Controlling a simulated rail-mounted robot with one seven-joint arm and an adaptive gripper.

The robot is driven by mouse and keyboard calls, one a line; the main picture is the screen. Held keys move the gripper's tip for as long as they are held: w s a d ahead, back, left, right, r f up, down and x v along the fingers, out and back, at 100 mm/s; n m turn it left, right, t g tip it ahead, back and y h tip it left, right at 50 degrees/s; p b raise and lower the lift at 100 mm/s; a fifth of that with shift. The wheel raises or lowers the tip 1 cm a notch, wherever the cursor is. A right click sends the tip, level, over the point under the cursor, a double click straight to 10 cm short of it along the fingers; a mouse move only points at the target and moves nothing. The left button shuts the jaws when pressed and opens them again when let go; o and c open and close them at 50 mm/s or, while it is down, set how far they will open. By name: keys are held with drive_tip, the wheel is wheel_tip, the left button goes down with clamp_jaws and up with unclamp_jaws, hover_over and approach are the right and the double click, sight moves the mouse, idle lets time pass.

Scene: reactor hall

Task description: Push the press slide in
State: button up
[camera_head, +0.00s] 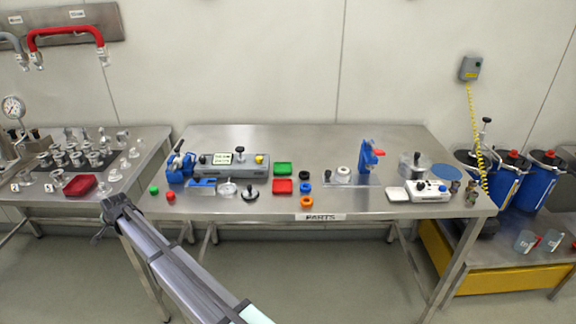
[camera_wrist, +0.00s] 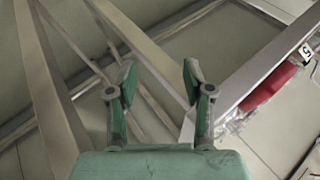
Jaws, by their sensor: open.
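I cannot tell for certain which part is the press slide. A blue upright device with a red part (camera_head: 371,155) stands toward the back right of the middle table. Another blue device with a dark lever (camera_head: 180,165) stands at that table's left end, beside a grey instrument box. My gripper (camera_wrist: 158,78) is open and empty in the wrist view, its two green fingers spread apart. In the head view my arm's end is at the gap between the left and middle tables, apart from both blue devices.
The left table carries glassware and a red tray (camera_head: 80,185). The middle table's back strip is clear.

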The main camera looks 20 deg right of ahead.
drive_tip(key=w+r+m+t, duration=0.1)
drive_tip(key=w+r, duration=0.2)
drive_tip(key=r, duration=0.5)
drive_tip(key=w+r+m+p, duration=0.1)
drive_tip(key=w+r, duration=0.3)
drive_tip(key=r, duration=0.4)
drive_tip(key=w+r+m+t, duration=0.1)
drive_tip(key=w+r, duration=0.2)
drive_tip(key=r, duration=0.5)
drive_tip(key=w+d+r+m+g+h, duration=0.1)
drive_tip(key=w+d+m+h, duration=0.15)
drive_tip(key=d, duration=0.95)
drive_tip(key=w+d+r+m+h, duration=0.1)
drive_tip(key=w+d+m, duration=0.15)
drive_tip(key=d, duration=1.05)
wheel_tip(320, 180, up, 3)
drive_tip(key=m+g+h, duration=0.2)
drive_tip(key=m+g, duration=0.5)
drive_tip(key=m, duration=0.4)
hover_over(328, 171)
drive_tip(key=shift+y, duration=0.25)
wheel_tip(328, 171, down, 17)
drive_tip(key=p, duration=0.4)
drive_tip(key=shift+f, duration=0.1)
